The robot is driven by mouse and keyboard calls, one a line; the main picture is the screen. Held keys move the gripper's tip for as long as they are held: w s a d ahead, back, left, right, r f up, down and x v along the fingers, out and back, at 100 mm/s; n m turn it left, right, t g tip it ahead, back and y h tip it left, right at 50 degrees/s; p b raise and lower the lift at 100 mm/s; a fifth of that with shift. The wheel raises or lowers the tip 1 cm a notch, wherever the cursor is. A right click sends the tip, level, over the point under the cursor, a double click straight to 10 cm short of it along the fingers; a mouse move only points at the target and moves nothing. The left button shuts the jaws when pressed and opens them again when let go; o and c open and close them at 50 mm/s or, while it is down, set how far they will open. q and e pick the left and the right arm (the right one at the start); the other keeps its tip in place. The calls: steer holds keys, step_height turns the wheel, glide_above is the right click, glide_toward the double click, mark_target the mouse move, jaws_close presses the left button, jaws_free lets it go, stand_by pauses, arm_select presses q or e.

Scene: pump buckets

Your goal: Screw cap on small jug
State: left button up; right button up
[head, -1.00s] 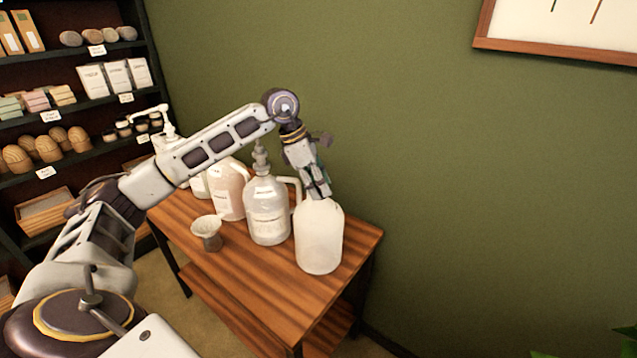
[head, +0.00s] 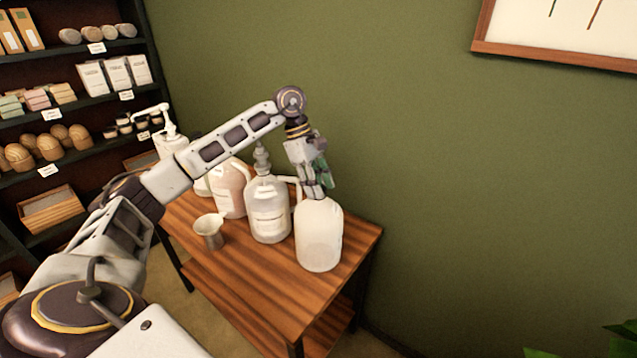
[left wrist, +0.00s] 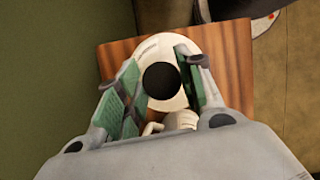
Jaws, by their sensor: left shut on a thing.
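The small jug (head: 320,240), white and translucent with a side handle, stands upright at the table's right front corner. My left gripper (head: 317,193) points down onto its neck from above. In the left wrist view the gripper (left wrist: 161,80) has its green-padded fingers on either side of a round black cap (left wrist: 161,82), shut on it. The cap lies centred over the white jug (left wrist: 165,45) in that view. In the head view the fingers hide the cap and neck, so I cannot tell how far it is threaded. My right gripper is not in view.
A clear pump jug (head: 269,215) stands close to the left of the small jug, with a pinkish jug (head: 229,192) behind. A funnel-like cup (head: 209,231) is on the wooden table (head: 262,272). Shelves (head: 62,110) stand at the left. The table front is clear.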

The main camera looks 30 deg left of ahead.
arm_select(q)
steer(key=shift+m+g+p, duration=0.35)
steer(key=shift+m+g, duration=0.35)
steer(key=shift+m, duration=0.9)
steer(key=o, duration=1.1)
